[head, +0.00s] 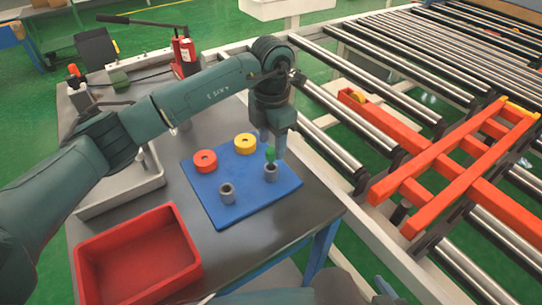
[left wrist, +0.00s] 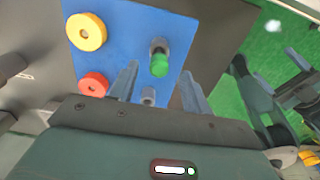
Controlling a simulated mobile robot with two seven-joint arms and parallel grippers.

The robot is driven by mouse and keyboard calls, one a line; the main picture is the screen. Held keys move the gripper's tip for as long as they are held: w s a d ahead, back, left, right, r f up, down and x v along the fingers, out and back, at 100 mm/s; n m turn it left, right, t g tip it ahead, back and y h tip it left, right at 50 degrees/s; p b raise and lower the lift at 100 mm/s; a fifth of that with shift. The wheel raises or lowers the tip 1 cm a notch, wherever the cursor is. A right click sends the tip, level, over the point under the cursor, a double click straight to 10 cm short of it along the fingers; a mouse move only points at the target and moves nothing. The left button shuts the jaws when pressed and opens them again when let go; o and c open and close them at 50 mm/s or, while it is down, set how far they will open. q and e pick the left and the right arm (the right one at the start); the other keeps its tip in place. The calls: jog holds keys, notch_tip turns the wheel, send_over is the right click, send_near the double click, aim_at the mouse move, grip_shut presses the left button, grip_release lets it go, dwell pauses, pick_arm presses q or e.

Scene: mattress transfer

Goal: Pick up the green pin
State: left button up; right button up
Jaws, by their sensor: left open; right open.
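The green pin (head: 270,154) stands in a grey cylindrical holder (head: 271,174) at the right part of the blue mat (head: 240,198). In the left wrist view the green pin (left wrist: 159,66) shows between and beyond my two fingers. My left gripper (head: 274,150) is open and empty, pointing down just above and beside the pin; it also shows in the left wrist view (left wrist: 160,92). I cannot tell whether a finger touches the pin. My right gripper (head: 386,289) shows only partly at the bottom edge of the head view, open and away from the mat.
A red ring (head: 205,161), a yellow ring (head: 245,144) and a second grey holder (head: 227,194) are on the mat. A red bin (head: 137,258) and a grey tray stand left. A red jack (head: 184,54) stands behind. Rollers with an orange frame (head: 455,165) lie right.

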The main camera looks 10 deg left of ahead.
aim_at(271, 149)
pick_arm(q)
jog(key=shift+f+p, duration=0.5)
jog(key=shift+f, duration=2.2)
jog(key=shift+a, duration=0.1)
grip_shut()
